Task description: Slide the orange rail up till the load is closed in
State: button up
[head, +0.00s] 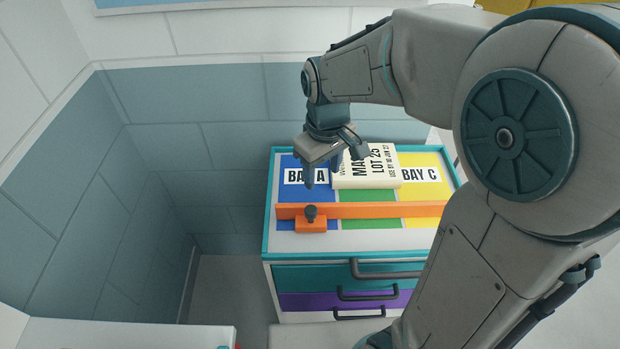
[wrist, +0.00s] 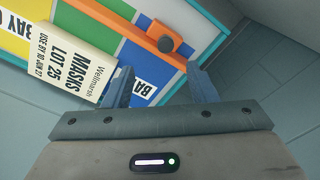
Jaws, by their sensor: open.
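The orange rail (head: 375,210) lies across the top of the teal-edged cabinet, below the bay labels in the head view. An orange block with a dark knob (head: 311,214) sits at its left end. The rail also shows in the wrist view (wrist: 134,30), with the knob (wrist: 165,44). The load, a cream box marked MASKS LOT 25 (head: 367,168), rests between BAY A and BAY C, apart from the rail. It also shows in the wrist view (wrist: 84,55). My gripper (head: 322,180) is open and empty above BAY A, left of the box.
The cabinet (head: 267,220) has coloured bay strips on top and drawers with dark handles (head: 385,272) in front. Tiled walls (head: 180,150) stand behind and to the left. A white surface (head: 120,335) shows at the lower left. Floor left of the cabinet is clear.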

aim_at(311, 209)
jog(key=shift+n, duration=0.6)
jog(key=f, duration=0.4)
jog(key=w+a+f, duration=0.1)
jog(key=f, duration=0.4)
jog(key=a+f+p, duration=0.1)
jog(key=f, duration=0.4)
jog(key=shift+w+a+f, duration=0.1)
jog(key=shift+w+f, duration=0.1)
jog(key=shift+w, duration=0.05)
